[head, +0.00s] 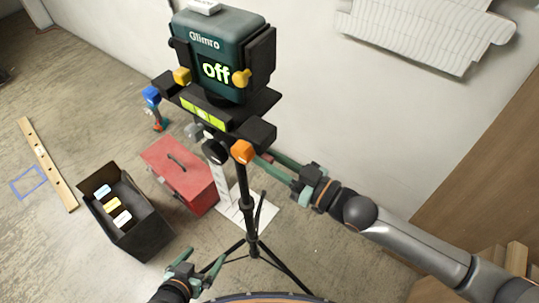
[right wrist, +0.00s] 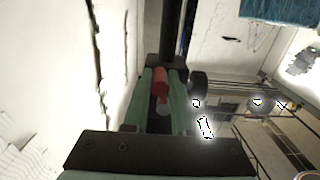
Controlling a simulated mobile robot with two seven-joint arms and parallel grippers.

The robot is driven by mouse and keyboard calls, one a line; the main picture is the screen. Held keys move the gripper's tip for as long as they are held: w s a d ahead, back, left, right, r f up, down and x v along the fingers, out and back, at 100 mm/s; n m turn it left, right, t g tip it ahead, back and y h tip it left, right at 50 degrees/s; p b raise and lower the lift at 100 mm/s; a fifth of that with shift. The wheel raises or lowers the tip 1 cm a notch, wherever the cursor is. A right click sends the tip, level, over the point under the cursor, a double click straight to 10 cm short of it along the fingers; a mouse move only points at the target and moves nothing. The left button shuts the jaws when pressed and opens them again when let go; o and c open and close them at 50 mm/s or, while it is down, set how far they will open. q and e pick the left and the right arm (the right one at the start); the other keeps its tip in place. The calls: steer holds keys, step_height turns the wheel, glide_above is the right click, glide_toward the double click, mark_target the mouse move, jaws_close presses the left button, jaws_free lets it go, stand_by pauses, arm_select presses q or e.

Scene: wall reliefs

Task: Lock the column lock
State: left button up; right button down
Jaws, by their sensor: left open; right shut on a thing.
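A dark green device (head: 225,45) whose display reads "off" sits on the head of a black tripod (head: 244,185). My right gripper (head: 268,160) reaches in from the right, just below the orange knob (head: 243,151) and beside the column. In the right wrist view, its green fingers (right wrist: 160,85) are shut on a red knob (right wrist: 161,76) beside the dark column (right wrist: 172,30). I cannot tell whether this knob is turned tight. My left gripper (head: 194,275) is open and empty near the bottom edge, left of the tripod legs.
A black round knob (head: 213,152) is on the tripod's left side. Yellow and blue knobs surround the head. A red toolbox (head: 190,185) and a black open box (head: 150,235) stand on the floor at left. A white wall is close behind the tripod.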

steer(key=shift+s+a+r+m+p, duration=0.15)
steer(key=shift+s+m+p, duration=0.15)
steer(key=shift+m, duration=0.4)
steer(key=shift+s+a+f+m, duration=0.15)
steer(key=shift+f+m, duration=0.05)
steer(key=shift+m, duration=0.3)
steer(key=c, duration=0.7)
jaws_free()
steer(key=shift+c, duration=0.2)
arm_select(q)
steer(key=shift+a+r, duration=0.1)
steer(key=shift+r, duration=0.6)
steer(key=shift+f, duration=0.3)
arm_select(e)
steer(key=v, duration=1.2)
steer(key=shift+s, duration=0.15)
